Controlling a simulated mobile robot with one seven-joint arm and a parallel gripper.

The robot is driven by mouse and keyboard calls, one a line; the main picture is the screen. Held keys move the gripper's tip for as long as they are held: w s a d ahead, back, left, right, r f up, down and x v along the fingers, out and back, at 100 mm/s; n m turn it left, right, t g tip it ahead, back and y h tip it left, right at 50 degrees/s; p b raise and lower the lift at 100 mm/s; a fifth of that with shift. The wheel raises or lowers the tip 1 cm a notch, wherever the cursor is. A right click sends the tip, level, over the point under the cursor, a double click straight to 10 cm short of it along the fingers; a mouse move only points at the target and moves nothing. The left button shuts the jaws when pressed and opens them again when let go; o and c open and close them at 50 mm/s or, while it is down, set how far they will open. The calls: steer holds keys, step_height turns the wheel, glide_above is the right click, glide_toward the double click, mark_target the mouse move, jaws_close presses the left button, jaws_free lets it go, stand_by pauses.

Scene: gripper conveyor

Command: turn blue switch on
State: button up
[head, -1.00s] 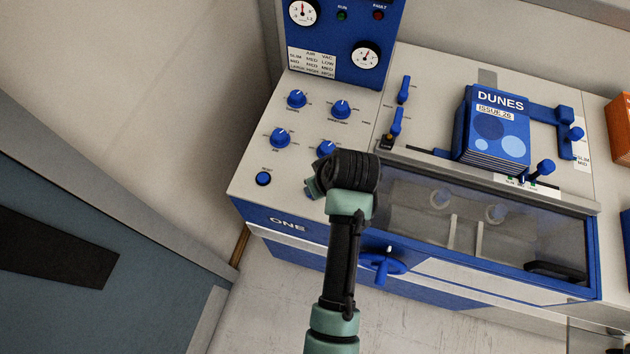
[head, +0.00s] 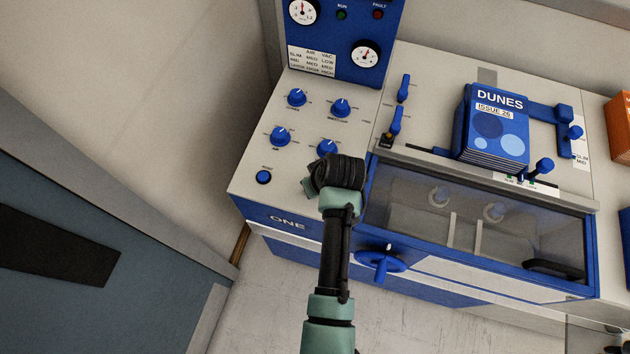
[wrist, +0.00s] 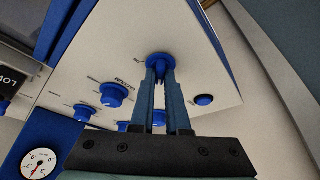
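A round blue switch (wrist: 158,60) stands near the front edge of the light panel in the wrist view. My gripper (wrist: 160,76) is right at it, with its two blue-grey fingertips close together over its raised part. A narrow gap shows between the fingers. Whether they press on the switch cannot be made out. In the head view my gripper (head: 310,188) is over the front of the panel, right of the blue reset button (head: 263,177). The switch is hidden there behind my wrist.
Blue dial knobs, such as one (head: 280,137) at the left and one (head: 341,108) farther back, surround the spot. Two blue levers (head: 396,121) stand to the right. A stack of blue magazines (head: 495,130) and a clear-fronted chamber (head: 480,215) are farther right.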

steer(key=shift+m, duration=0.3)
jaws_close()
steer(key=m+p, duration=0.1)
steer(key=m+h+p, duration=0.1)
steer(key=m, duration=0.1)
steer(key=shift+a+r+m+h, duration=0.1)
steer(key=shift+a+m+h, duration=0.05)
steer(key=shift+m+h, duration=0.15)
steer(key=m+h, duration=0.1)
steer(key=m, duration=0.3)
steer(key=shift+a+h, duration=0.15)
steer(key=shift+h, duration=0.25)
steer(key=m+h, duration=0.1)
steer(key=m, duration=0.2)
steer(key=m+b, duration=0.1)
steer(key=m, duration=0.1)
steer(key=shift+w+a+m+g+h, duration=0.1)
steer(key=shift+w+m+g+h, duration=0.05)
steer(key=shift+m+g+h, duration=0.2)
steer(key=shift+m+g+h+b, duration=0.5)
steer(key=shift+m+b, duration=0.55)
steer(key=shift+m, duration=0.9)
steer(key=o, duration=0.7)
jaws_free()
